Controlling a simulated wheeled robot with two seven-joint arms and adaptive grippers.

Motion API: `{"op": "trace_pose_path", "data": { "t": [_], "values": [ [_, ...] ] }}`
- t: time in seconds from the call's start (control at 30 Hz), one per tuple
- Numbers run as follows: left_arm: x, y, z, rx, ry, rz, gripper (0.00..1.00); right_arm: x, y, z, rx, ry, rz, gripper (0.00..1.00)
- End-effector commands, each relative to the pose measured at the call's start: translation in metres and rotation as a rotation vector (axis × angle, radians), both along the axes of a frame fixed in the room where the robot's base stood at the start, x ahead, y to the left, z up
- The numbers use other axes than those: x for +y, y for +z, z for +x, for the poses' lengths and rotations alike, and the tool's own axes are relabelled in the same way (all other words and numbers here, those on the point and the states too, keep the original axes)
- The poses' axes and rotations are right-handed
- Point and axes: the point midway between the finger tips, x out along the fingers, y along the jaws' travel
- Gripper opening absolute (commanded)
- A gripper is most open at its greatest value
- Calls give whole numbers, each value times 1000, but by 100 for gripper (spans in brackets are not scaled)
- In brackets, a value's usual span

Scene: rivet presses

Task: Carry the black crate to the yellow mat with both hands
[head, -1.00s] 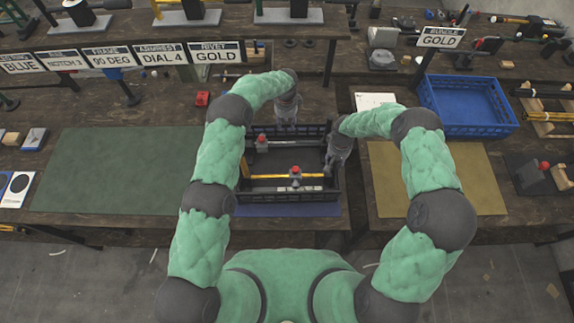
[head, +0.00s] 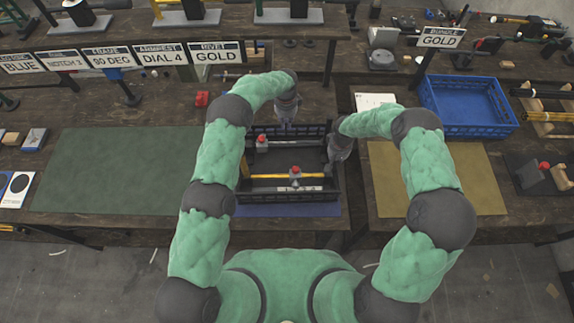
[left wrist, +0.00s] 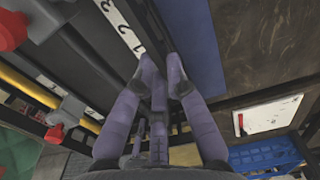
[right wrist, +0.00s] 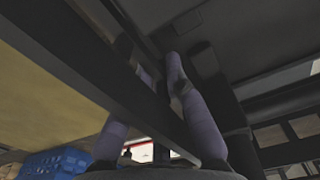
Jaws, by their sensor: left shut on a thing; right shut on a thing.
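The black crate (head: 282,197) sits on a blue mat (head: 270,211) on the table between my arms. Inside it lie bars, one yellow, and two red-topped pieces. My left gripper (head: 287,122) is shut on the crate's far wall. Its fingers also show in the left wrist view (left wrist: 162,75), pinching the dark rim. My right gripper (head: 333,164) is shut on the right wall. In the right wrist view its fingers (right wrist: 172,75) straddle the dark rim, with the tips partly hidden. The yellow mat (head: 462,175) lies bare on the table to the right.
A gap (head: 358,180) separates the two tables between the crate and the yellow mat. A blue bin (head: 467,132) stands behind the mat. A gray stand with a red knob (head: 540,172) is right of the mat. A green mat (head: 120,170) lies clear at left.

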Motion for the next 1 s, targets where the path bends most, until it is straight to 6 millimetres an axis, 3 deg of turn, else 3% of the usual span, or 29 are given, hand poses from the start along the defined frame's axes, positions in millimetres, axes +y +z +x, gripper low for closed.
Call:
{"op": "trace_pose_path", "data": {
  "t": [0.7, 1.0],
  "values": [
    [0, 45, 1, -2, -1, 1, 0, 0, 44, 1, -1, -1, -1, 0],
    [0, 52, 1, -2, -1, 1, 0, 0, 51, 1, -1, -1, 0, 0]
  ]
}}
